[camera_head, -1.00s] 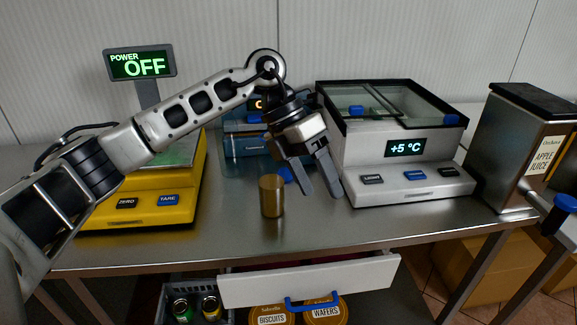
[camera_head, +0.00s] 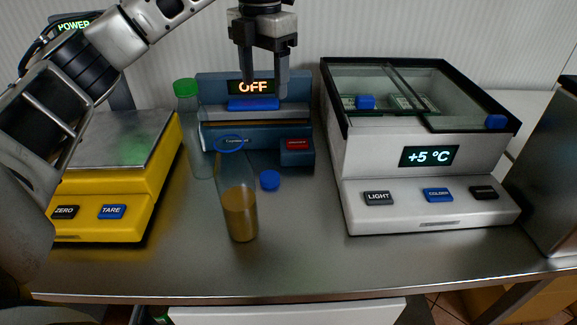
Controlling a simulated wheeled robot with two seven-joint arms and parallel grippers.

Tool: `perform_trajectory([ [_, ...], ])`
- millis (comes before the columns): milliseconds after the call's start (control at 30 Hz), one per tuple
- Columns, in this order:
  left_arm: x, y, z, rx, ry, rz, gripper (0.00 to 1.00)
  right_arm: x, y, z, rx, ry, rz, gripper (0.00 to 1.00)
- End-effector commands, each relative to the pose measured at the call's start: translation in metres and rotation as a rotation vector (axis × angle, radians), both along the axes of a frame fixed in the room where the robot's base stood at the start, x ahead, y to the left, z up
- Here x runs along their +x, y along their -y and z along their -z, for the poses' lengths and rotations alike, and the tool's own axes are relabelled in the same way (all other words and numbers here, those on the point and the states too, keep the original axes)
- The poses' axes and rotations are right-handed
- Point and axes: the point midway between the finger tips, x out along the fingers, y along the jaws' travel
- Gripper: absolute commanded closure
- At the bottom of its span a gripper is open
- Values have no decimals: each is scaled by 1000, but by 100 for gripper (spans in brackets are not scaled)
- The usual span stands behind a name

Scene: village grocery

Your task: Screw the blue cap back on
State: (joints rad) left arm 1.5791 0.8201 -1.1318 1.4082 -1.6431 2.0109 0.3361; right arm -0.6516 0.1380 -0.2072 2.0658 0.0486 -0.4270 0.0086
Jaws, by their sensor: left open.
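A clear bottle (camera_head: 238,205) stands upright on the steel counter, its lower part filled with amber-brown contents. A blue ring (camera_head: 230,144) shows at its top. The blue cap (camera_head: 270,181) lies on the counter just right of the bottle, apart from it. My left gripper (camera_head: 265,94) points down, open and empty, above and behind the bottle and cap in the picture. Its fingers overlap the blue machine's display. My right gripper is not in view.
A green-capped bottle (camera_head: 198,145) stands behind left, beside a yellow scale (camera_head: 115,195). A blue machine (camera_head: 220,130) reading OFF stands at the back. A white glass-topped cooler (camera_head: 400,160) stands right. The counter (camera_head: 290,260) is clear in front.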

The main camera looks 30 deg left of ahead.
Motion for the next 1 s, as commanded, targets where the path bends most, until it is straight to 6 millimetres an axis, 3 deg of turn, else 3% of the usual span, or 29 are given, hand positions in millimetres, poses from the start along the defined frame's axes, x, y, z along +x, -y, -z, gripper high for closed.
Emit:
perform_trajectory([
  [33, 0, 0, 18, 0, -1, 0, 35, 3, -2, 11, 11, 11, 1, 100],
  [333, 0, 0, 53, -1, 0, 1, 35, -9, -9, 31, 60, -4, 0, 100],
  [767, 0, 1, 55, -1, 0, 1, 35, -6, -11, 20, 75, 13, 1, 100],
  [867, -1, 1, 63, -1, -3, 2, 35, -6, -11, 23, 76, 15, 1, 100],
  [1000, -1, 1, 91, -2, -6, 2, 35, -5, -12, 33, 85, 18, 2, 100],
])
